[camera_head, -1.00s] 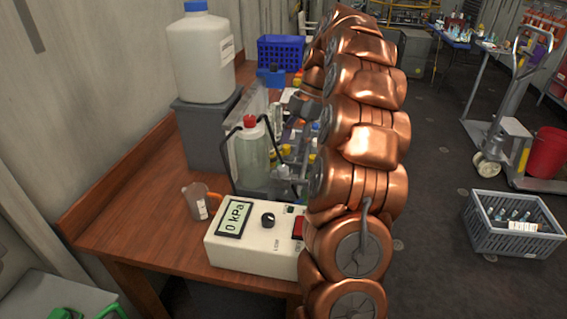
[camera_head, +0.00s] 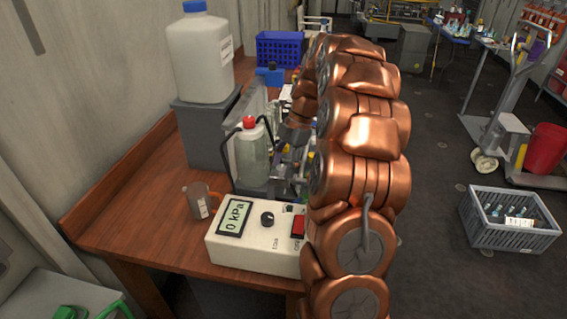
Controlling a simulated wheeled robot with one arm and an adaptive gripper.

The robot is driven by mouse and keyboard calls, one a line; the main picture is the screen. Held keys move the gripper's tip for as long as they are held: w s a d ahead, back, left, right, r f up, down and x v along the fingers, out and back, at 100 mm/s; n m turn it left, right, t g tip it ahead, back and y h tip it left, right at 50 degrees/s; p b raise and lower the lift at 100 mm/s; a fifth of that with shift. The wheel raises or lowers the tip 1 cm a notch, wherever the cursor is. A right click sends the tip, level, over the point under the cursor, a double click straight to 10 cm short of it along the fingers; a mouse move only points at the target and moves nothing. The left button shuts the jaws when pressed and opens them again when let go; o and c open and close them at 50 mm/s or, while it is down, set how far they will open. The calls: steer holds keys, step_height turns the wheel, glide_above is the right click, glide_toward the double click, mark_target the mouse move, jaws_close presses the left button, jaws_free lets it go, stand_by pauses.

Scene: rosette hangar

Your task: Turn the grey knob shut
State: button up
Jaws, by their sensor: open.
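I cannot make out a knob that is clearly grey. A dark round knob (camera_head: 267,219) sits on top of the white meter box (camera_head: 250,252), whose display reads 0 kPa. My gripper (camera_head: 284,158), dark grey and small in this view, is open among the glassware just right of the red-capped clear bottle (camera_head: 253,160). It is behind the meter box and partly covered by my copper-coloured arm. I cannot tell what, if anything, lies between its fingers or whether it touches anything.
A grey crate (camera_head: 508,235) of bottles stands on the floor at right. The bench's front left is clear.

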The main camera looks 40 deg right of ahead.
steer(key=shift+c, duration=0.4)
jaws_close()
